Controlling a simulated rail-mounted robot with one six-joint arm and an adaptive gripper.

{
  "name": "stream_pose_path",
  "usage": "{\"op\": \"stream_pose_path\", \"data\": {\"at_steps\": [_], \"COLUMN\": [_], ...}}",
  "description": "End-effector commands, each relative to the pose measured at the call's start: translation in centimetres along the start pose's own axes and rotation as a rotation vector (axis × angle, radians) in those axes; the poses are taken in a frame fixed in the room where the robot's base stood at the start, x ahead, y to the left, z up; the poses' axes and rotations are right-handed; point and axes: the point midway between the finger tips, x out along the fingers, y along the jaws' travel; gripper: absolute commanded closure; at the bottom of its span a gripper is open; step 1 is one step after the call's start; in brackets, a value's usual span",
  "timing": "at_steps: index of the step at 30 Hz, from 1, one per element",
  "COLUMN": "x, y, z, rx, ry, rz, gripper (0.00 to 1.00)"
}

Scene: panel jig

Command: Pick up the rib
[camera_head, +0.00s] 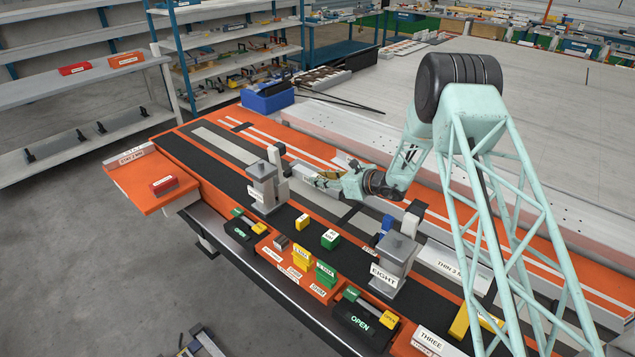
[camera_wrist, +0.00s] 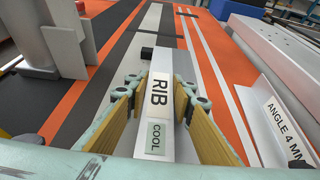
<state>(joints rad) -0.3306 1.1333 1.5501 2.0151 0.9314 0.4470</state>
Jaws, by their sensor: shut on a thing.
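The rib (camera_wrist: 178,72) is a light grey bar with a white RIB label and a pale green COOL tag. In the wrist view it runs away from me between the two yellow-padded fingers of my gripper (camera_wrist: 160,88). My gripper is shut on it. In the head view my gripper (camera_head: 327,181) is low over the orange and black bench, right of the left clamp post. I cannot make out the rib clearly there. Whether it touches the bench is hard to tell.
A grey clamp post (camera_head: 264,188) stands left of my gripper, and a post marked EIGHT (camera_head: 395,258) stands nearer right. Coloured blocks (camera_head: 302,256) line the front edge. An angle labelled ANGLE 4 MM (camera_wrist: 272,125) lies right of the rib.

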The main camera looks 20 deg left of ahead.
Motion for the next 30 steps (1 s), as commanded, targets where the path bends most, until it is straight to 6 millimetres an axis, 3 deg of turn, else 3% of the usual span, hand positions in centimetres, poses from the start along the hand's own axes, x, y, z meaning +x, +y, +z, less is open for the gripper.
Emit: {"op": "stream_pose_path", "data": {"at_steps": [14, 30], "x": [-0.5, -3.1], "y": [0.0, 0.0], "z": [1.4, 7.5], "rx": [-0.002, -0.002], "ry": [-0.002, -0.001], "rz": [0.000, -0.001], "gripper": [0.92, 0.92]}}
